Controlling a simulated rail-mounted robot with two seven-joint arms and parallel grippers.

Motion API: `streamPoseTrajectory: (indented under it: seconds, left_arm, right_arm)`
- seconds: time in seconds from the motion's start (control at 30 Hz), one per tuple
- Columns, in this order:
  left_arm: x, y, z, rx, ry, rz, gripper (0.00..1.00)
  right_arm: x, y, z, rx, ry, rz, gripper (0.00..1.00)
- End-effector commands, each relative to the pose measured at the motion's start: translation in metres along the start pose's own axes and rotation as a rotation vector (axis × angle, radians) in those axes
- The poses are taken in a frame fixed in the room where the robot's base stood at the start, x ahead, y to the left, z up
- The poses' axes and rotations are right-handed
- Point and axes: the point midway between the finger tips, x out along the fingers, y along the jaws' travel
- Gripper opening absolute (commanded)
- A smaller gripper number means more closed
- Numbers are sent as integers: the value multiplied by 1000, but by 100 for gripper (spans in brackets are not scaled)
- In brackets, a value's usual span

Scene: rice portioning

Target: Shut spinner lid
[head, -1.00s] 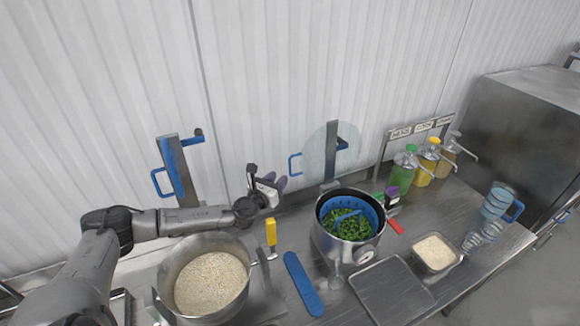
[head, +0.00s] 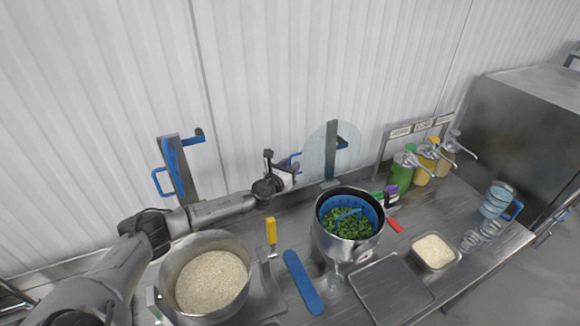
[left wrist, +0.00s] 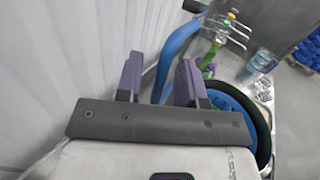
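The spinner (head: 343,246) is a metal pot with a blue basket (head: 372,207) of chopped greens, open at the top. Its clear round lid (head: 318,155) stands upright behind it, against a dark post. A blue handle (head: 294,157) sticks out at the lid's left side. My left gripper (head: 288,168) is at this handle, behind and left of the pot. In the left wrist view the purple fingers (left wrist: 160,80) are apart, with the blue handle (left wrist: 167,62) showing between or just beyond them; contact cannot be told. My right gripper is not in view.
A pot of grain (head: 162,268) stands at front left, with a yellow-handled tool (head: 271,231) and blue paddle (head: 302,284) beside it. A tray (head: 390,290), rice container (head: 433,251) and pump bottles (head: 402,172) are to the right. Another blue-handled post (head: 172,170) stands back left.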

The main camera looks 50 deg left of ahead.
Motion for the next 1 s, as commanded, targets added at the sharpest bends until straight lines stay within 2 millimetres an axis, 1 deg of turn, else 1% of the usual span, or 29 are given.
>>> streamPoseTrajectory:
  seconds: [0.1,0.47,0.87,0.93,1.0]
  left_arm:
    - [0,0,0,0,0,0,35]
    - [0,0,0,0,0,0,1]
    - [0,0,0,2,-2,0,0]
    - [-3,-5,-4,27,-18,-3,0]
    - [-9,-14,-8,86,-57,-8,0]
  right_arm:
    - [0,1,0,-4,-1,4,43]
    - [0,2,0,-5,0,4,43]
    - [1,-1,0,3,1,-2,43]
    - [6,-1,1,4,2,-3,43]
    - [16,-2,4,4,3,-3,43]
